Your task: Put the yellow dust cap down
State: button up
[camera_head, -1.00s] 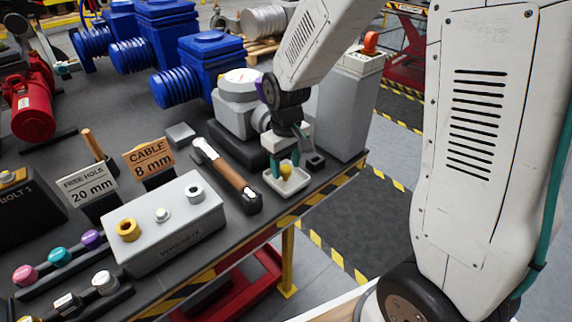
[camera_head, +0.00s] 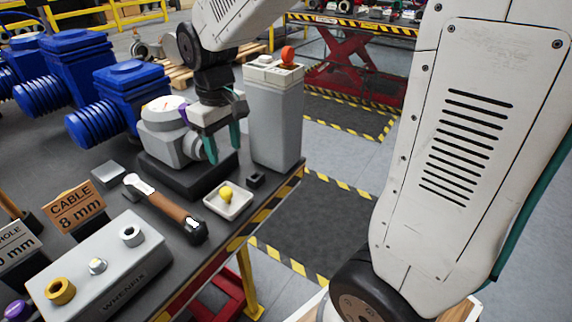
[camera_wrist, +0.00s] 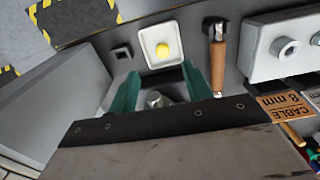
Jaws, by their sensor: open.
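The yellow dust cap (camera_head: 226,194) lies in a small white tray (camera_head: 239,205) near the table's front edge. In the wrist view the cap (camera_wrist: 162,50) sits near the middle of the tray (camera_wrist: 148,36). My gripper (camera_head: 224,146) is above and behind the tray, apart from the cap, in front of the grey valve actuator (camera_head: 162,140). Its two green fingers are spread with nothing held between them; they also show in the wrist view (camera_wrist: 160,84). A small metal fitting (camera_wrist: 154,99) shows between the fingers in the wrist view, partly hidden.
A hammer (camera_head: 165,207) with a brown handle lies left of the tray. A small dark square block (camera_head: 256,179) and a tall grey pillar with an orange knob (camera_head: 274,118) stand to the right. A grey box (camera_head: 100,268) is at the front left.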

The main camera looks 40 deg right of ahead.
jog(key=s+d+r+m, duration=0.1)
jog(key=s+r, duration=0.1)
jog(key=s, duration=0.8)
jog(key=s+d+r+m+t, duration=0.1)
jog(key=s+d+r+m, duration=0.1)
jog(key=s, duration=0.9)
jog(key=shift+s+d+r, duration=0.15)
jog(key=shift+d+r, duration=0.1)
jog(key=shift+r, duration=0.25)
jog(key=shift+a, duration=0.1)
